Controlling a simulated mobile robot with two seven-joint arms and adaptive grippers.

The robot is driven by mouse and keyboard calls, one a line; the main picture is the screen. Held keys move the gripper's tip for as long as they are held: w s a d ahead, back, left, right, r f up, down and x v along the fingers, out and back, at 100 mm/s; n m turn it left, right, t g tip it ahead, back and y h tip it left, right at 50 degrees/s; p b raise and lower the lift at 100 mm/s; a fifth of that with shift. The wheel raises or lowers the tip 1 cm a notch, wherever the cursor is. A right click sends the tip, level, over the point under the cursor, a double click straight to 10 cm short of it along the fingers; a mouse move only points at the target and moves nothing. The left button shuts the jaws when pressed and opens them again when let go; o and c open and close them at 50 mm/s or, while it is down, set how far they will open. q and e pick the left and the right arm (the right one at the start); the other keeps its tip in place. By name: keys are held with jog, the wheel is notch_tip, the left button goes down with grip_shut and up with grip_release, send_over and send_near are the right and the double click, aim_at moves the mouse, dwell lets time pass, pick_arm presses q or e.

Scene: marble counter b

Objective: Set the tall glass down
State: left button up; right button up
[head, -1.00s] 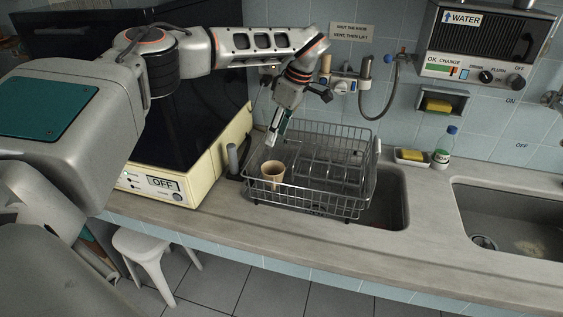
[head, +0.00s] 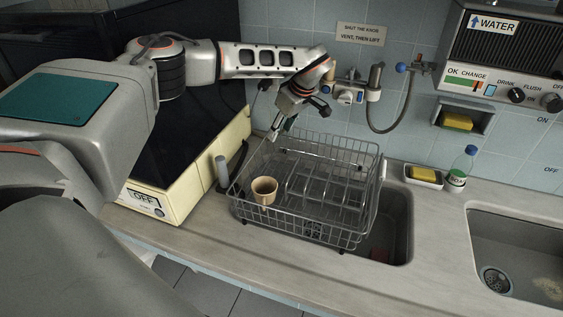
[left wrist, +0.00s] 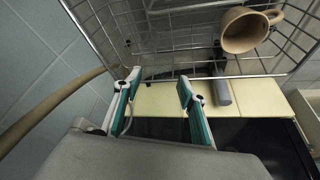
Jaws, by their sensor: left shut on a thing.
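My left gripper (head: 281,131) is over the back left corner of the wire dish rack (head: 296,237). In the left wrist view my left gripper (left wrist: 157,88) has its two teal-sided fingers apart, shut on the tall glass. The glass is clear and its outline barely shows, so I cannot tell whether its base touches anything. A tan mug (head: 264,187) sits in the rack's front left part, apart from the gripper. The mug (left wrist: 243,31) also shows at the top right of the left wrist view. My right gripper is out of view.
A cream appliance (head: 190,182) marked OFF stands left of the rack. A grey upright handle (head: 222,172) is between them. A sink (head: 395,225) lies under and right of the rack. A soap bottle (head: 461,168) and sponge dish (head: 422,177) stand behind the counter strip between sinks.

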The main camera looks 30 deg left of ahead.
pick_arm(q)
notch_tip(320, 180, down, 12)
jog(key=shift+w+f+p, duration=0.1)
jog(key=shift+f+p, duration=0.15)
jog(key=shift+p, duration=0.1)
jog(key=shift+f, duration=0.15)
jog(key=shift+c, duration=0.7)
jog(key=o, duration=1.5)
jog(key=w+b+v, duration=0.1)
jog(key=v, duration=1.1)
jog(key=shift+s, duration=0.45)
